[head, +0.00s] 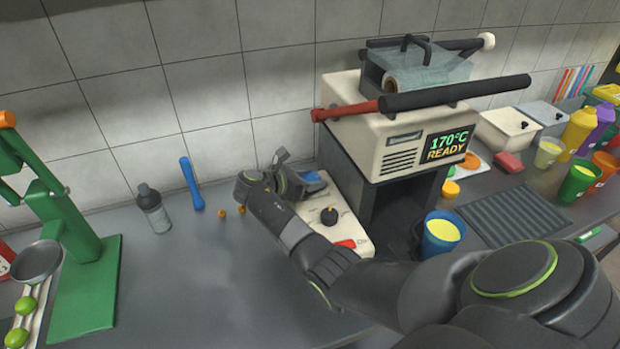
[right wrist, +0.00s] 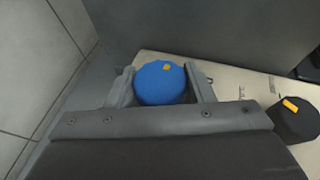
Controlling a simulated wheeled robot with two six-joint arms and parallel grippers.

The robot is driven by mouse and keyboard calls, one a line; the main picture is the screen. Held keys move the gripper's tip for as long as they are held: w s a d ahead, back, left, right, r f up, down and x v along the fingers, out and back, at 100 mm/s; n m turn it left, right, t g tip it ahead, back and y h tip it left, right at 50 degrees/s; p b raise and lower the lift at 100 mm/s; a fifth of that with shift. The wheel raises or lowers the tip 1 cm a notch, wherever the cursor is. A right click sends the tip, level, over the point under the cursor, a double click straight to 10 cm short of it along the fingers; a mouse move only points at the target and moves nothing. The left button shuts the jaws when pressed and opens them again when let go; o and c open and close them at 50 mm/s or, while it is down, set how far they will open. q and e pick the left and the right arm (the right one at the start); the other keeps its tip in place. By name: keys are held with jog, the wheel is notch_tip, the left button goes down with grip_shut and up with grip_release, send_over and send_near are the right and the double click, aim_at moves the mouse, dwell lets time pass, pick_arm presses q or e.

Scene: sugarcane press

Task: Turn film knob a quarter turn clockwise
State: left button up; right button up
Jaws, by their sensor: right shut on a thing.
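A blue knob (right wrist: 160,86) with a small orange mark near its upper edge sits between the two fingers of my right gripper (right wrist: 161,84) in the right wrist view. The fingers are shut on its sides. In the head view my right gripper (head: 304,184) is at the back left of the cream control panel (head: 345,223), and it hides much of the blue knob (head: 313,178). A black knob (head: 329,216) stands nearer the front of the panel; it also shows in the right wrist view (right wrist: 297,122), with an orange mark. My left gripper is not in view.
The sealing machine (head: 392,150), reading "170°C READY", stands right of the panel. A red switch (head: 345,243) is at the panel's front. A blue cup (head: 440,236) stands by the machine. A grey bottle (head: 153,208) and green press (head: 85,270) are left. The counter between is mostly clear.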

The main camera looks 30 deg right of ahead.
jog(key=shift+m, duration=0.3)
jog(key=o, duration=1)
jog(key=v, duration=0.5)
jog(key=b+v, duration=0.1)
jog(key=v, duration=0.5)
jog(key=b+v, duration=0.1)
jog(key=v, duration=0.5)
jog(key=shift+w+a, duration=0.2)
jog(key=shift+w, duration=0.15)
